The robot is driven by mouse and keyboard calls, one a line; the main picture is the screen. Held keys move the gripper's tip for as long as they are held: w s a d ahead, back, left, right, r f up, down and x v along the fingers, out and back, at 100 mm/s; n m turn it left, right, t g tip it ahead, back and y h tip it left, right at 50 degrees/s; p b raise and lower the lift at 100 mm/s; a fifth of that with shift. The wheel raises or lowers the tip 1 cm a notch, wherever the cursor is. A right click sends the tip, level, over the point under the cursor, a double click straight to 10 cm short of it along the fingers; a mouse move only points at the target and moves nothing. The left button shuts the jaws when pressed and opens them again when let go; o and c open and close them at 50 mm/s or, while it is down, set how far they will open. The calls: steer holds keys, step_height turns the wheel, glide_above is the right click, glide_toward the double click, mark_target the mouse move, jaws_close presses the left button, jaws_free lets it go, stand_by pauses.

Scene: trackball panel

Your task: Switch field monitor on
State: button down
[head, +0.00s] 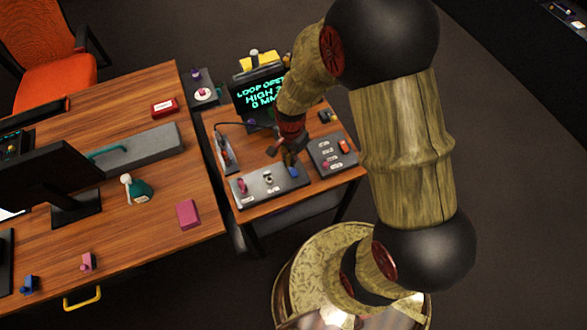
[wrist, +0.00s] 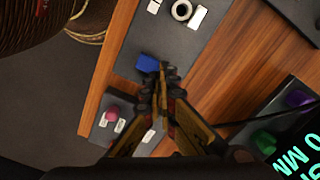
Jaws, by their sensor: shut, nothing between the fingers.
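A small screen (head: 262,90) on the side desk is lit with green text reading "LOOP OPEN" and "HIGH". In the head view a grey panel (head: 255,198) at the desk's front edge carries a blue block-like control (head: 294,171), and this control also shows in the wrist view (wrist: 147,63). No label legible here names the field monitor. My gripper (head: 289,158) is shut and empty, pointing down over the desk. In the wrist view its fingertips (wrist: 162,70) lie beside the blue control; I cannot tell whether they touch it.
A second panel (head: 323,164) with an orange-red control (head: 343,146) and a pink knob (wrist: 112,114) is right of the first. A pink upright control (head: 242,185) and a pale ring (wrist: 181,10) sit on the front panel. A large desk (head: 150,226) stands left.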

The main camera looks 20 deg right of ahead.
steer(key=shift+r+p, duration=1.65)
steer(key=shift+r, duration=0.7)
steer(key=shift+s+n, duration=0.15)
steer(key=shift+n, duration=0.35)
steer(key=s+n+g, duration=0.1)
steer(key=s+n, duration=0.1)
steer(key=s, duration=0.1)
steer(key=shift+f, duration=0.15)
step_height(320, 180, up, 3)
steer(key=s+n, duration=0.2)
steer(key=n, duration=0.1)
step_height(320, 180, up, 16)
steer(key=n+t, duration=0.2)
steer(key=n, duration=0.3)
glide_above(295, 175)
steer(key=s, duration=0.7)
steer(key=s+r+t, duration=0.2)
steer(key=r, duration=0.4)
steer(key=s+r+n+t, duration=0.1)
steer(key=r+t, duration=0.1)
steer(key=r, duration=0.5)
steer(key=shift+s+r+t, duration=0.25)
steer(key=shift+s+t, duration=0.05)
steer(key=shift+s, duration=0.05)
